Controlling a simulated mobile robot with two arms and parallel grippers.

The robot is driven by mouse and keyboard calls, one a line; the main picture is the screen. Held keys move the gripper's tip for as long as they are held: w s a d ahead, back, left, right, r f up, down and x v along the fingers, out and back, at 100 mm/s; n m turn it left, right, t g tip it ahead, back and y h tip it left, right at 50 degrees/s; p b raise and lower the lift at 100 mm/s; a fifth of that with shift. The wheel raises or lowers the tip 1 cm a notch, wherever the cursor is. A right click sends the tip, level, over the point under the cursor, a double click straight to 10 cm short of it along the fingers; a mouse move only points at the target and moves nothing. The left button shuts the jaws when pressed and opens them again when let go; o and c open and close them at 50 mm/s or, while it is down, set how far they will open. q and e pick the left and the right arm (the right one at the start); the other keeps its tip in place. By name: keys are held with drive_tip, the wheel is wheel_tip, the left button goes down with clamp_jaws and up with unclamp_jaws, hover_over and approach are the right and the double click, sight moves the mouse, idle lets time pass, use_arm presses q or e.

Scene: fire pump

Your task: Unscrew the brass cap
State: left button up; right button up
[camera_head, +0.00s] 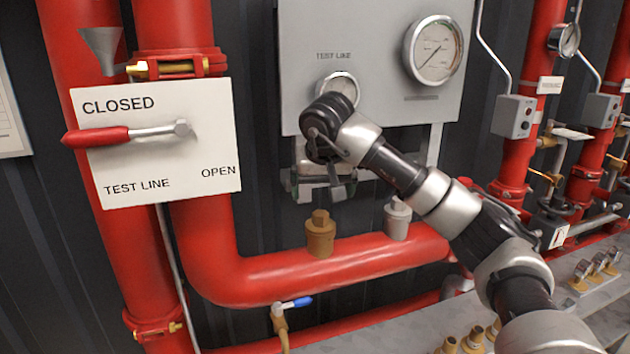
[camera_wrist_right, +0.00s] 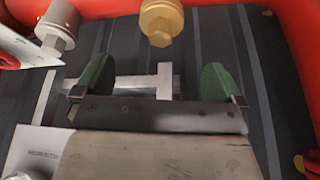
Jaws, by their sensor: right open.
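The brass cap (camera_head: 320,235) stands upright on a stub on the horizontal red pipe, left of a steel cap (camera_head: 397,218). My right gripper (camera_head: 318,190) hangs above the brass cap, in front of the lower edge of the grey gauge panel, apart from the cap. In the wrist view, the brass cap (camera_wrist_right: 160,22) is at the top centre, beyond the two green fingertips. The right gripper (camera_wrist_right: 158,85) is open there, with no cap between its fingers. My left gripper is in neither view.
A "TEST LINE" sign (camera_head: 155,172) with a red-handled lever (camera_head: 110,136) is at the left. The grey panel (camera_head: 370,65) carries gauges. A small blue-handled valve (camera_head: 292,304) sits below the red pipe (camera_head: 265,282). Several brass fittings stand on the grey ledge at the lower right.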

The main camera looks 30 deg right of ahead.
sight(321, 214)
drive_tip(key=x, duration=0.4)
drive_tip(key=shift+d+f, duration=0.1)
drive_tip(key=shift+f, duration=0.35)
drive_tip(key=x, duration=0.3)
drive_tip(key=shift+w+f, duration=0.15)
drive_tip(key=shift+f, duration=0.05)
drive_tip(key=shift+f+p, duration=0.25)
drive_tip(key=shift+p, duration=0.05)
drive_tip(key=shift+w+f, duration=0.2)
drive_tip(key=shift+c, duration=0.9)
drive_tip(key=c, duration=0.9)
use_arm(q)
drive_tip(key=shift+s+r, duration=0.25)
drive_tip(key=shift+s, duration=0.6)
use_arm(e)
drive_tip(key=o, duration=1.1)
